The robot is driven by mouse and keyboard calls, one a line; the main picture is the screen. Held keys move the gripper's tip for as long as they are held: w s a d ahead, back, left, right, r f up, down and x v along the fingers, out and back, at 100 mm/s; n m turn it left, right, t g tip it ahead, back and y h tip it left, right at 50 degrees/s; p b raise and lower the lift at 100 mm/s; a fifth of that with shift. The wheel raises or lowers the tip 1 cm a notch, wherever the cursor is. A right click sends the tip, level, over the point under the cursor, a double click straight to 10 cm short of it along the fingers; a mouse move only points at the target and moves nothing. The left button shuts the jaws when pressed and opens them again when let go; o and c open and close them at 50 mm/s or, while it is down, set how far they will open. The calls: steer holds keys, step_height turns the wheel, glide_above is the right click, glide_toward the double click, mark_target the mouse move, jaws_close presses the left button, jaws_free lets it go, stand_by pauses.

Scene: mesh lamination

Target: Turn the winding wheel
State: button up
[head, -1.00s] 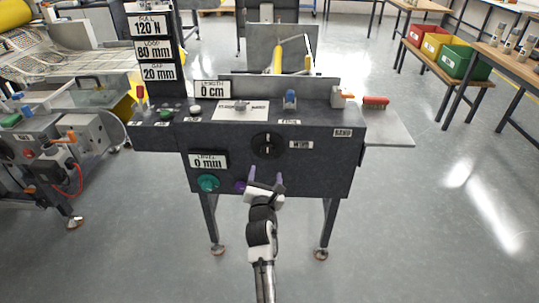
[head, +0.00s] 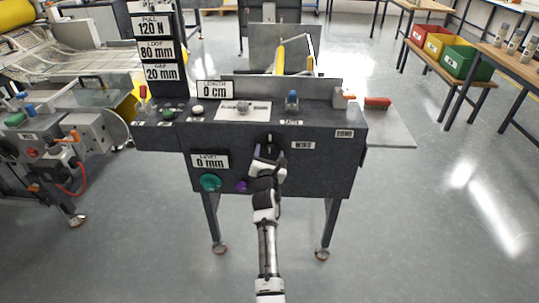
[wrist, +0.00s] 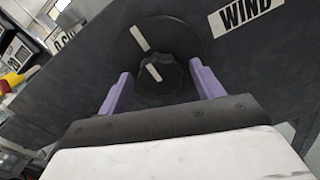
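The winding wheel is a black disc (wrist: 183,40) with a ridged black knob (wrist: 163,77) at its middle, beside the WIND label (wrist: 246,12). White marks show on both disc and knob. In the head view the wheel (head: 270,139) is on the front panel of the dark machine, its lower part hidden by my gripper (head: 268,153). In the wrist view my gripper (wrist: 160,92) is open, its two purple fingers on either side of the knob. A gap shows at the left finger; whether the right finger touches the knob I cannot tell.
A teal knob (head: 210,183) and a purple knob (head: 241,186) sit lower left on the same panel. A red-handled brush (head: 377,103) lies on the right side shelf. The floor in front is clear.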

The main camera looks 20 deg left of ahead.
steer(key=c, duration=1)
steer(key=shift+o, duration=0.2)
steer(key=shift+m, duration=0.3)
